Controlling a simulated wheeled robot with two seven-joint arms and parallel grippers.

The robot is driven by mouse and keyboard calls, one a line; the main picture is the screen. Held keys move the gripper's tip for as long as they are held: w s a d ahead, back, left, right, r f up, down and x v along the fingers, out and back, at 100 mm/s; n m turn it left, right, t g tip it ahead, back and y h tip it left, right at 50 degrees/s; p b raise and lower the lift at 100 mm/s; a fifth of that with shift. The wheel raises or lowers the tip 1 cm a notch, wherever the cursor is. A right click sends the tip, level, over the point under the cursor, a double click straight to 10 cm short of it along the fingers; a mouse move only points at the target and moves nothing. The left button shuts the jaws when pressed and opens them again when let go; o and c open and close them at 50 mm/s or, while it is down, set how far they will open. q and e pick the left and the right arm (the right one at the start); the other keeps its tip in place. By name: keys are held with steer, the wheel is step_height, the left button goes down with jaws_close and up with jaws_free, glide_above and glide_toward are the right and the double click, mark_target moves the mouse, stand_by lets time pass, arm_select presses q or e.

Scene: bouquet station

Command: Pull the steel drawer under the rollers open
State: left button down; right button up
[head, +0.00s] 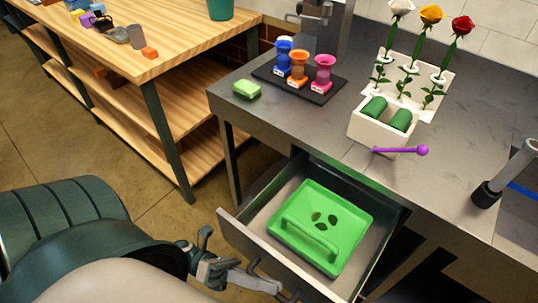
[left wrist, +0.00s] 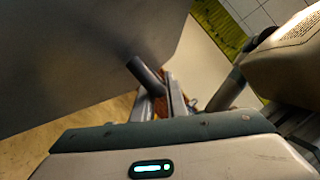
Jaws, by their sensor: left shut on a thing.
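The steel drawer (head: 237,238) is pulled out from under the grey worktop, and its inside shows. A green tray with a raised handle (head: 350,252) lies in it, with a few dark leaf-like pieces on it. Two green rollers (head: 374,108) sit in a white holder on the worktop above. My left gripper (head: 268,284) is at the drawer front, shut on the drawer's dark bar handle (head: 287,296). In the left wrist view the handle (left wrist: 146,76) stands off a large grey panel, between the fingers (left wrist: 167,98). My right gripper is not in view.
A wooden bench (head: 180,50) is at the left. Floor is free between bench and drawer.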

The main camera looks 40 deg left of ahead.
arm_select(q)
steer(key=c, duration=1.8)
jaws_free()
steer(key=shift+o, duration=0.2)
steer(key=shift+a, duration=0.15)
